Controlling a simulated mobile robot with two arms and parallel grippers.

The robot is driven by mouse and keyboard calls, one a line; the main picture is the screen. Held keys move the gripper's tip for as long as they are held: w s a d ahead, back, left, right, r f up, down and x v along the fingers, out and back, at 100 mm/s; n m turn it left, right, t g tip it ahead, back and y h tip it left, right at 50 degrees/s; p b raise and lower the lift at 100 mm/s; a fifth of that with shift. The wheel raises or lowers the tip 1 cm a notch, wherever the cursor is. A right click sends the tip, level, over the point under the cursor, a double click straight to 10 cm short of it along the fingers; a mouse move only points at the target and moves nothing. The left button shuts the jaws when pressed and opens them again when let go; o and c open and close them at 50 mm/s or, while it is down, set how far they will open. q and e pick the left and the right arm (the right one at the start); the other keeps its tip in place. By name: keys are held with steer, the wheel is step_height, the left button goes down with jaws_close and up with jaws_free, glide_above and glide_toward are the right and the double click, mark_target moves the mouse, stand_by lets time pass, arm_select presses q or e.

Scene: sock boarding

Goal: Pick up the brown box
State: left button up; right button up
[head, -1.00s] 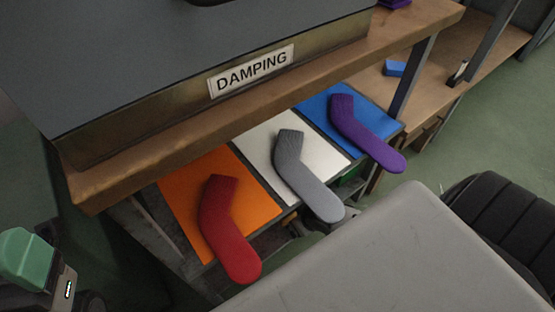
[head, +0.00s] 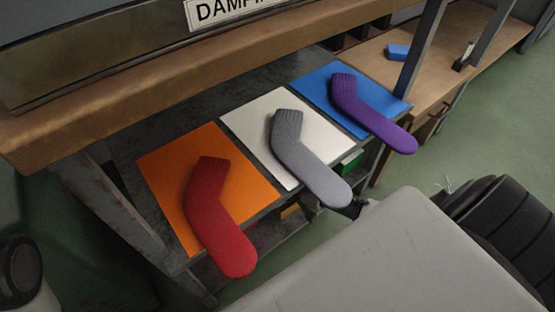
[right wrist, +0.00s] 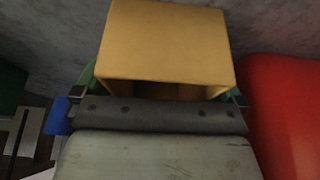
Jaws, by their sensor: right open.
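The brown box (right wrist: 165,45) is yellow-brown and fills the upper middle of the right wrist view. Its near side shows a dark opening. My right gripper (right wrist: 162,88) is open, and bits of green finger show at the box's left and right edges. The box appears to lie between the fingers; contact cannot be seen. In the head view, a small yellow-brown piece (head: 289,211) shows below the shelf's front edge and may be the same box. My right gripper is mostly hidden there by my own arm. My left gripper is not in view.
Red (head: 219,218), grey (head: 305,155) and purple (head: 372,115) socks lie on orange, white and blue mats, their toes overhanging the shelf's front edge. A red object (right wrist: 285,110) stands close to the box's right. A blue piece (head: 398,52) lies on the neighbouring bench.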

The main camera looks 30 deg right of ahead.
steer(key=shift+f, duration=0.1)
steer(key=c, duration=0.8)
steer(key=shift+c, duration=0.2)
